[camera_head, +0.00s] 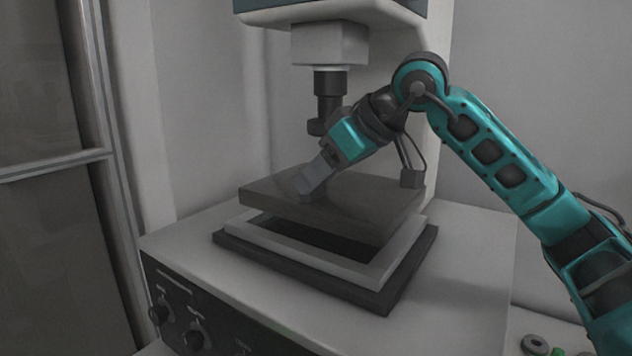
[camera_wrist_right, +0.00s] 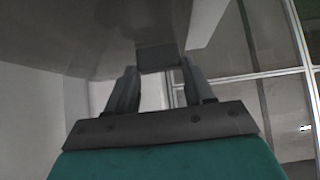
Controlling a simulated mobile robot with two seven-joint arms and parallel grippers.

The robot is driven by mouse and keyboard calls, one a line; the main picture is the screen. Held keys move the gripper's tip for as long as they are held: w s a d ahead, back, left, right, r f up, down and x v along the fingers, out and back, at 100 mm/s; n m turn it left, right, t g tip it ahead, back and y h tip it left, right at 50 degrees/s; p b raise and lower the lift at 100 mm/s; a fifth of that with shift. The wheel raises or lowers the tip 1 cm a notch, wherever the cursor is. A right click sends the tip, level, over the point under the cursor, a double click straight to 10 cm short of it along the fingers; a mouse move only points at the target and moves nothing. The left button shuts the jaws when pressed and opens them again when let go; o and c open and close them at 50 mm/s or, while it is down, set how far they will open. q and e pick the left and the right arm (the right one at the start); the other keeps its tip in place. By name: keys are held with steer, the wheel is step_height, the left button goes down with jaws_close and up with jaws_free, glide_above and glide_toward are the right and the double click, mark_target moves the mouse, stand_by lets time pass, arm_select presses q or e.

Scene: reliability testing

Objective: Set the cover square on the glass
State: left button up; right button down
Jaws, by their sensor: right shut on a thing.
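The cover (camera_head: 370,203) is a flat grey-brown square plate with a small handle. It hangs above the glass (camera_head: 312,235), a dark pane inside a pale frame (camera_head: 390,262) on a dark base. A gap shows between cover and frame, and the cover hides the back of the glass. My right gripper (camera_head: 312,182) is shut on the cover's handle at the plate's top. In the right wrist view, its two fingers (camera_wrist_right: 157,78) grip the handle, with the underside or face of the cover (camera_wrist_right: 75,35) filling the upper left. My left gripper is not in view.
A grey machine's dark spindle (camera_head: 329,98) hangs close above my right gripper. The frame stands on a pale machine top (camera_head: 460,235) with dark knobs (camera_head: 195,337) on its front. Small ring-shaped parts (camera_head: 535,344) lie at the lower right.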

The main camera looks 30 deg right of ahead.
mark_target(318, 190)
steer(key=shift+w+a+r, duration=0.1)
steer(key=shift+w+a, duration=0.05)
steer(key=shift+w, duration=0.15)
steer(key=shift+w+a+f, duration=0.1)
steer(key=shift+w+f, duration=0.15)
steer(key=shift+f, duration=1.55)
steer(key=shift+f+b, duration=0.1)
steer(key=shift+b, duration=0.25)
steer(key=shift+c, duration=2.1)
jaws_free()
steer(key=shift+s+r, duration=0.2)
steer(key=shift+r, duration=0.1)
steer(key=v, duration=1.1)
steer(key=shift+s+r, duration=0.2)
